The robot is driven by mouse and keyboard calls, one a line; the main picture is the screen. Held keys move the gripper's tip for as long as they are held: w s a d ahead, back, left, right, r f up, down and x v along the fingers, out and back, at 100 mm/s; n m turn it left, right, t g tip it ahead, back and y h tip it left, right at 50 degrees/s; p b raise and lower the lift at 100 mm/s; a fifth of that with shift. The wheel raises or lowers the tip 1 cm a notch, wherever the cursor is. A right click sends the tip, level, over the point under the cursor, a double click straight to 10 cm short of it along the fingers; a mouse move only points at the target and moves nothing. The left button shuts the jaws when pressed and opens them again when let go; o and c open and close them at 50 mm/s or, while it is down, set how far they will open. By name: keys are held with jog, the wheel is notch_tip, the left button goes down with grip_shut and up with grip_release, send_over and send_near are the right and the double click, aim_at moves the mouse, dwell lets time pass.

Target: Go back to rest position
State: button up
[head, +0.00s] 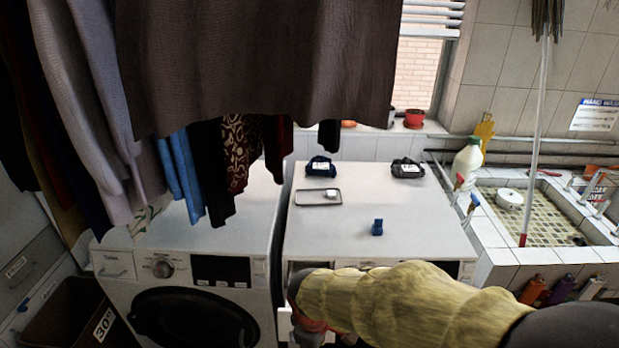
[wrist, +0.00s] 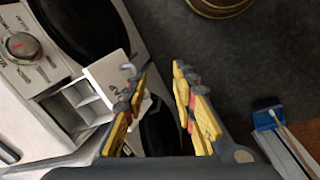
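My arm in a yellow sleeve reaches in from the lower right in the head view, in front of the right-hand white machine (head: 330,235). In the wrist view my gripper (wrist: 160,95) has its two yellow-padded fingers spread apart, with nothing between them. Its fingertips are not clear in the head view. Beyond the fingers are an open detergent drawer (wrist: 95,95) with a white front, a machine front with a knob (wrist: 22,45), and the dark floor.
On the right-hand machine lie a tray (head: 300,198) with a small white item, a blue object (head: 377,227) and two dark bundles (head: 320,167) (head: 407,168). Clothes (head: 250,60) hang over the left-hand machine (head: 180,280). A tiled sink (head: 540,215) is at right.

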jog(key=s+d+r+m+t+b, duration=0.2)
jog(key=s+d+r+m, duration=0.3)
jog(key=d+r, duration=0.3)
jog(key=s+d+r+m+t+b, duration=0.2)
jog(key=s+d+r+m, duration=0.4)
jog(key=d+r+m, duration=0.2)
jog(key=shift+d+r+y, duration=0.3)
jog(key=shift+d+r, duration=0.4)
jog(key=shift+d, duration=0.05)
